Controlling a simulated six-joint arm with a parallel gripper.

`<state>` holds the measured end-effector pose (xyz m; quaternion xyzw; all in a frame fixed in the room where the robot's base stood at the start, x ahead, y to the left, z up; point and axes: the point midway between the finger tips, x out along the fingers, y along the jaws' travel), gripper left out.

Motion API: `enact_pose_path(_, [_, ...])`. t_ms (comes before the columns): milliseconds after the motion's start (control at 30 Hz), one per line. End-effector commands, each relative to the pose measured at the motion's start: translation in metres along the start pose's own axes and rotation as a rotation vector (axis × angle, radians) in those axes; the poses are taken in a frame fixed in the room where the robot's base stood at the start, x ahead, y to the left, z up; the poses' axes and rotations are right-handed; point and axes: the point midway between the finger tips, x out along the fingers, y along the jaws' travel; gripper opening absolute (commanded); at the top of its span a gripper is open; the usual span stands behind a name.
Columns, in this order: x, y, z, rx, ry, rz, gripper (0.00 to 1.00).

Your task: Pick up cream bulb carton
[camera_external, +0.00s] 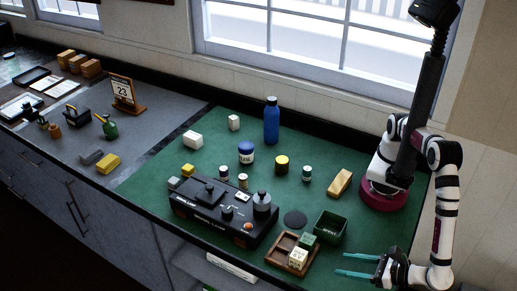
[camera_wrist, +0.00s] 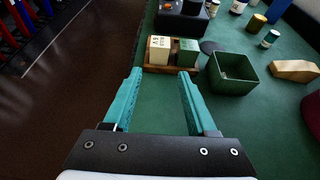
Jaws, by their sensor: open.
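The cream bulb carton (camera_external: 298,258) is a small cream box with dark lettering. It stands upright in the front part of a wooden tray (camera_external: 275,262), beside a green carton (camera_external: 308,240). In the wrist view the cream carton (camera_wrist: 159,49) is ahead of my fingers, left of the green carton (camera_wrist: 188,52). My gripper (camera_external: 342,264) is low at the table's front edge, to the right of the tray. Its teal fingers are open, and nothing is between them in the wrist view (camera_wrist: 160,74). The carton's lower part is hidden by the tray's front wall.
A dark green open bin (camera_external: 330,228) stands right of the tray. A black machine (camera_external: 222,212) is on the left, and a yellow-tan block (camera_external: 340,183) lies behind the bin. Jars and a blue bottle (camera_external: 271,121) stand further back. The mat before the tray is clear.

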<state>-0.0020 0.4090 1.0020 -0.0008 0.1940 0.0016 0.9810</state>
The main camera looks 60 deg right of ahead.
Motion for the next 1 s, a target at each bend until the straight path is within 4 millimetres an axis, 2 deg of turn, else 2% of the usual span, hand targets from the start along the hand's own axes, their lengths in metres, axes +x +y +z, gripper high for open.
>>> enact_pose_path(200, [0.061, -0.001, 0.001, -0.002, -0.001, -0.005, 0.57])
enact_pose_path(300, [0.084, -0.001, 0.001, -0.001, 0.0, -0.005, 0.57])
enact_pose_path(467, [0.105, -0.001, 0.001, 0.001, 0.001, -0.004, 0.57])
enact_pose_path(633, [0.14, 0.0, 0.004, 0.001, 0.002, -0.006, 0.57])
enact_pose_path(733, [0.151, 0.0, 0.004, 0.0, 0.003, -0.004, 0.57])
enact_pose_path(933, [0.152, 0.001, 0.004, 0.002, 0.003, -0.003, 0.57])
enact_pose_path(967, [0.152, 0.001, 0.004, 0.002, 0.003, -0.003, 0.56])
enact_pose_path(1000, [0.152, 0.001, 0.004, 0.002, 0.003, -0.003, 0.48])
